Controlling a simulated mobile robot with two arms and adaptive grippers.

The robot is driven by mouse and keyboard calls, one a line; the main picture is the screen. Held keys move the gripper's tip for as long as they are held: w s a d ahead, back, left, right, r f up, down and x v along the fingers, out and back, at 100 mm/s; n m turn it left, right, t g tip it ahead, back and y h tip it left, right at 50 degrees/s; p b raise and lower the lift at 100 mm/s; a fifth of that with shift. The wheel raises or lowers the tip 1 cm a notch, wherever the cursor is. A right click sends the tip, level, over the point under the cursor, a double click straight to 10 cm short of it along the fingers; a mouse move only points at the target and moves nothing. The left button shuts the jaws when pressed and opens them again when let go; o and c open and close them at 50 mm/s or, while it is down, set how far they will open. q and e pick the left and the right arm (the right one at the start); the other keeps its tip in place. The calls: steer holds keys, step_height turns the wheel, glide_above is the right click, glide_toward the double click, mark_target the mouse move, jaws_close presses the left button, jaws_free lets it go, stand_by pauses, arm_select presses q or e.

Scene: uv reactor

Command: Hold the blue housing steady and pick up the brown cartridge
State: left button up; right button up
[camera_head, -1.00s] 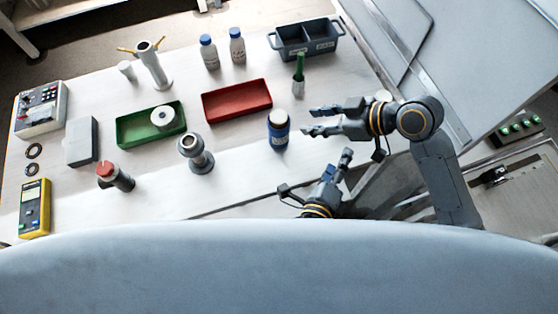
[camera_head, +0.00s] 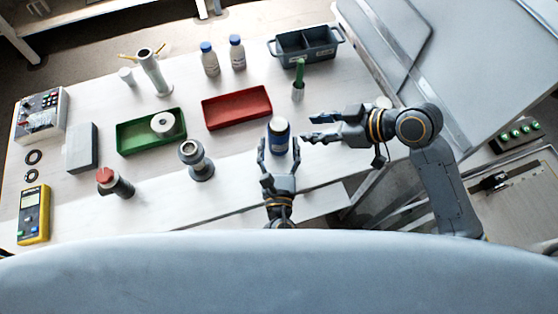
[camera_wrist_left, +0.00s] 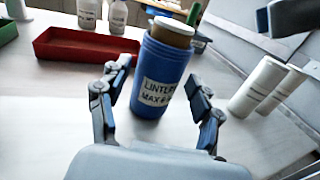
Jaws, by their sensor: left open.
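The blue housing (camera_head: 280,143) stands upright on the table, with a white label on its front in the left wrist view (camera_wrist_left: 158,92). The brown cartridge (camera_wrist_left: 172,29) sits in the housing with its top sticking out above the rim. My left gripper (camera_head: 279,146) is open, its fingers on either side of the housing; in the left wrist view a gap shows at each side. My right gripper (camera_head: 309,128) is open and empty, just right of the housing, its fingers pointing left.
A red tray (camera_head: 237,107) lies behind and left of the housing. A holder with a green item (camera_head: 298,90) stands behind it, near a grey two-part bin (camera_head: 306,46). A metal flanged part (camera_head: 197,160) stands to the left. The table edge is close in front.

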mark_target(279, 122)
arm_select(q)
steer(key=w, duration=0.7)
steer(key=shift+w, duration=0.25)
steer(key=shift+c, duration=0.2)
steer(key=c, duration=1.2)
steer(key=shift+c, duration=0.5)
